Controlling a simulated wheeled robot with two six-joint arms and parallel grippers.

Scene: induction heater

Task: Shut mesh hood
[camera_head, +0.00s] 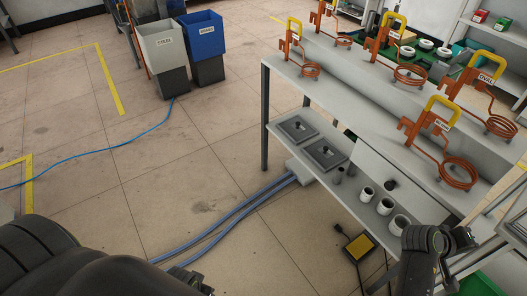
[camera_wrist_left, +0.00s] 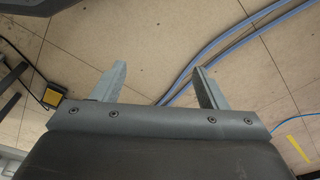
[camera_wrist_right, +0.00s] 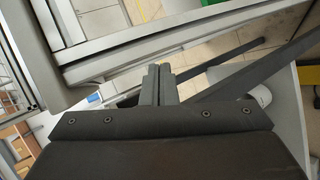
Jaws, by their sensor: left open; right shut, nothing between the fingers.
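The mesh hood cannot be made out as a whole. A light metal frame at the right edge of the head view (camera_head: 511,207) may be part of it, and metal rails cross the upper part of the right wrist view (camera_wrist_right: 150,42). No mesh is clear, and I cannot tell how far the hood is open. My right gripper (camera_wrist_right: 158,74) is shut and empty, its fingertips close to the lower rail; I cannot tell whether they touch. My left gripper (camera_wrist_left: 163,84) is open and empty above the floor.
A workbench (camera_head: 340,90) carries several copper coils with orange and yellow handles. Its lower shelf holds white cups (camera_head: 366,194) and dark plates. A yellow pedal (camera_head: 360,245) and blue hoses (camera_head: 230,213) lie on the floor. Grey (camera_head: 163,50) and blue (camera_head: 202,38) bins stand behind. The left floor is mostly clear.

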